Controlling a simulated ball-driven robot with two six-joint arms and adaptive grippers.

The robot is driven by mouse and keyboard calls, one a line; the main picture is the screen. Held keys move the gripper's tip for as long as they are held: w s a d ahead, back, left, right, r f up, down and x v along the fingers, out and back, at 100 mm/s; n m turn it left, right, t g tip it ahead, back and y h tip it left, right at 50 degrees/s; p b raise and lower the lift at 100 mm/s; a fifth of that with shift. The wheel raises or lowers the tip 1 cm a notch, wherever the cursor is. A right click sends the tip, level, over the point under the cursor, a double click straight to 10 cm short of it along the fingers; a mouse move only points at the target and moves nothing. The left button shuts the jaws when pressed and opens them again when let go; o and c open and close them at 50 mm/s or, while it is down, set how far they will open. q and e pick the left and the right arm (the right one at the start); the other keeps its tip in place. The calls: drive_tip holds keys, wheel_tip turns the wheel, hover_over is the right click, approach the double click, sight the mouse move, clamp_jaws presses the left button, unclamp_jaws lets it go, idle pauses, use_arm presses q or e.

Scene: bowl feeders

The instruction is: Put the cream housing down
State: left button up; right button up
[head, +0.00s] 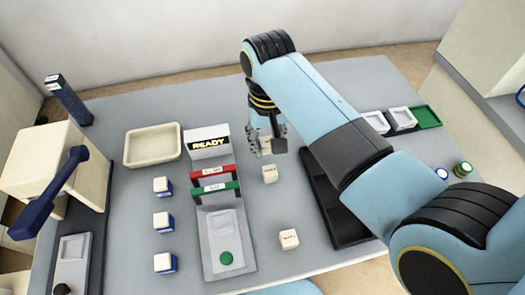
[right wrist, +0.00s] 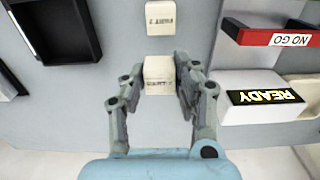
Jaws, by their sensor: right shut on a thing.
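My right gripper (head: 266,143) is shut on a cream housing (head: 265,146), a small cube with dark lettering. In the right wrist view the same cream housing (right wrist: 158,76) sits between the two fingers of the right gripper (right wrist: 157,82). It is at or close above the grey table; I cannot tell whether it touches. A second cream housing (head: 269,174) stands just in front of it, and also shows in the right wrist view (right wrist: 160,17). A third one (head: 289,239) stands nearer the front edge. My left gripper is not in view.
The READY sign box (head: 208,150) and the red and green gauge stand (head: 223,245) are left of the gripper. A black tray (head: 345,232) lies to the right, partly behind my arm. A cream tray (head: 153,162) and several blue-based cream blocks (head: 162,221) stand farther left.

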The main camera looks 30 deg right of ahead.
sight(263, 159)
drive_tip(key=shift+w+a+f, duration=0.25)
drive_tip(key=shift+w+f, duration=0.1)
drive_tip(key=shift+f, duration=0.2)
wheel_tip(263, 159, down, 3)
drive_tip(key=shift+r+b, duration=0.15)
drive_tip(key=shift+b, duration=0.15)
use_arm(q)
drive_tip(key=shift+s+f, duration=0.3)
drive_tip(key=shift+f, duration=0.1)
use_arm(e)
drive_tip(key=shift+f, duration=0.4)
drive_tip(key=o, duration=1)
drive_tip(key=shift+f, duration=0.1)
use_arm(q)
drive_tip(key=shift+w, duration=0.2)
use_arm(e)
drive_tip(key=shift+o, duration=0.2)
